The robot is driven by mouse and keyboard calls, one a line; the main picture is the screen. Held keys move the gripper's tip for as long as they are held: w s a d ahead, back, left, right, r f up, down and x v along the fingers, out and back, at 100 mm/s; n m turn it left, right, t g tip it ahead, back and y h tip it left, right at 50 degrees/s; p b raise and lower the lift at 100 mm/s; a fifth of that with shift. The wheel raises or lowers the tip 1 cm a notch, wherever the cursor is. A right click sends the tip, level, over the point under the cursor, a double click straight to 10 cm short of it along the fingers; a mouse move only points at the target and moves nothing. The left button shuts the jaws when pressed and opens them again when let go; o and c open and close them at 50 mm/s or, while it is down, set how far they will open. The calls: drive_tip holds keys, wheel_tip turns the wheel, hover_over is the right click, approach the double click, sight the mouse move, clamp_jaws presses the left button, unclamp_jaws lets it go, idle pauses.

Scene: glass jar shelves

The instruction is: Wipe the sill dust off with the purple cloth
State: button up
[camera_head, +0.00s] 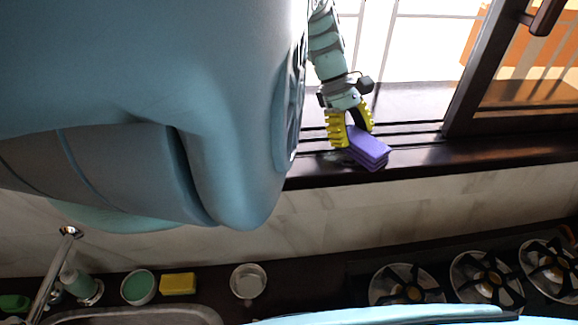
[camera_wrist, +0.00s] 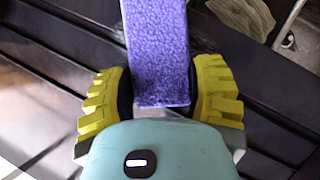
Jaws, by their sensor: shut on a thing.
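The purple cloth (camera_head: 369,148) is a folded, block-like pad at the dark window sill (camera_head: 470,155). My gripper (camera_head: 351,124), with yellow ribbed fingers, is shut on the cloth from above. In the wrist view the cloth (camera_wrist: 158,50) sits between the two fingers and sticks out past them. Whether its underside touches the sill is hard to tell. A dull greyish patch, which looks like the sill dust (camera_head: 333,157), lies just left of the cloth. A streaked grey-brown patch also shows at the top right of the wrist view (camera_wrist: 246,14).
A dark window frame (camera_head: 476,70) stands at the right, with a handle above. Below the sill are a marble wall (camera_head: 400,205), a gas hob (camera_head: 485,275), a small pot (camera_head: 248,281), a yellow sponge (camera_head: 178,284) and a tap (camera_head: 55,265). The sill's right stretch is clear.

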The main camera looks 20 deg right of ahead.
sight(367, 134)
drive_tip(key=shift+s+d, duration=0.1)
drive_tip(key=shift+d, duration=0.1)
drive_tip(key=shift+s+d+f+b, duration=0.1)
drive_tip(key=shift+s+d+b, duration=0.1)
drive_tip(key=shift+d+b, duration=0.35)
drive_tip(key=shift+s+d+f+b, duration=0.1)
drive_tip(key=shift+s+d+b, duration=0.1)
drive_tip(key=shift+d, duration=0.6)
drive_tip(key=shift+s+d+r, duration=0.15)
drive_tip(key=shift+s+d, duration=0.05)
drive_tip(key=shift+d, duration=0.35)
drive_tip(key=shift+s+d+f+b, duration=0.1)
drive_tip(key=shift+s+d+b, duration=0.15)
drive_tip(key=shift+d+b, duration=0.4)
drive_tip(key=shift+s+d+f+b, duration=0.1)
drive_tip(key=shift+s+d+b, duration=0.1)
drive_tip(key=shift+d+b, duration=0.4)
drive_tip(key=shift+s+d+r, duration=0.15)
drive_tip(key=shift+d+r, duration=0.05)
drive_tip(key=shift+d, duration=0.5)
